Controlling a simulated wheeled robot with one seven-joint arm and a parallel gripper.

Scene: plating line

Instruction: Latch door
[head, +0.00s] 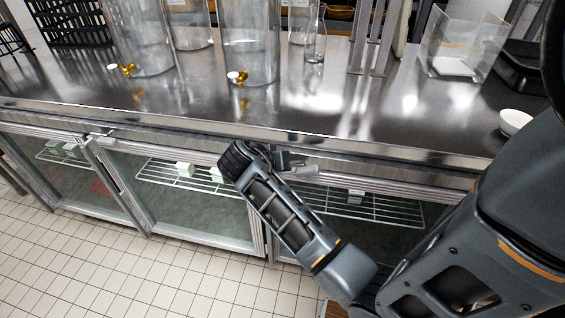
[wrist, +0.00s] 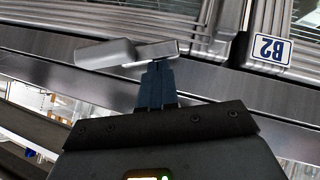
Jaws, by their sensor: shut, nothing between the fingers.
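The fridge doors under the counter are glass with metal frames; the middle door (head: 185,215) shows to the left of my gripper, and a right door (head: 380,214) lies partly behind my arm. A grey metal latch handle (head: 306,171) sits at the top of the door fronts. It also shows in the wrist view (wrist: 105,53), lying across the frame. My gripper (head: 287,158) is shut and empty beside this latch. In the wrist view its dark blue fingertips (wrist: 158,70) are at the latch's right part; I cannot tell whether they touch. Whether the doors are fully closed is unclear.
A B2 label (wrist: 270,50) is on the frame right of the latch. The steel counter (head: 190,112) overhangs the doors and carries glass dispensers (head: 250,45), a clear bin (head: 462,45) and a white bowl (head: 514,121). The tiled floor (head: 130,270) in front is clear at left.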

